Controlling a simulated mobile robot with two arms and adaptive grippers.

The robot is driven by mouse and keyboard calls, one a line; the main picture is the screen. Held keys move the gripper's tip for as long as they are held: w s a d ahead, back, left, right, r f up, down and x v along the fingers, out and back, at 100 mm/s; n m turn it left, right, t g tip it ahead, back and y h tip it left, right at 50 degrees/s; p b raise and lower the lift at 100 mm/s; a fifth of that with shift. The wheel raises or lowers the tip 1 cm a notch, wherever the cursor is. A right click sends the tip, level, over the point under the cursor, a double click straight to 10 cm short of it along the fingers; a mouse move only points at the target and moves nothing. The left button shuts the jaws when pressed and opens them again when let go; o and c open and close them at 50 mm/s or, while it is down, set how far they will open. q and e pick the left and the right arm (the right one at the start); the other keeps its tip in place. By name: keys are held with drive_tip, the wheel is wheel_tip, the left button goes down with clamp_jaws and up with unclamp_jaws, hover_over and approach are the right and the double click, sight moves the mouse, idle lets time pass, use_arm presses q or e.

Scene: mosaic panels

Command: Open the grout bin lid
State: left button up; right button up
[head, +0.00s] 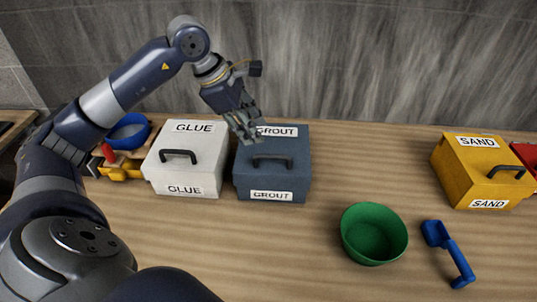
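The grout bin (293,185) is a dark blue box with white GROUT labels on its top and front. It stands on the wooden table, and its lid looks closed, with a black handle (273,162) near the front. My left gripper (250,136) points down over the back left part of the lid and covers part of the top label. It is behind and left of the handle. I cannot tell whether it touches the lid or how far its fingers are apart. My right gripper is not in view.
A white glue bin (205,165) stands close left of the grout bin. A yellow sand bin (470,175) is at the right. A green bowl (374,235) and a blue scoop (448,250) lie in front. A blue bowl (128,131) is at the left. Table between the grout and sand bins is clear.

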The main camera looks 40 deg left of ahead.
sight(268, 156)
use_arm(q)
drive_tip(key=p+x, duration=0.3)
drive_tip(key=x, duration=0.5)
drive_tip(key=shift+w+d+f, duration=0.1)
drive_tip(key=shift+w+f, duration=0.05)
drive_tip(key=shift+f, duration=0.05)
drive_tip(key=shift+w+d+f, duration=0.15)
drive_tip(key=shift+w+f, duration=0.05)
drive_tip(key=shift+f, duration=0.5)
clamp_jaws()
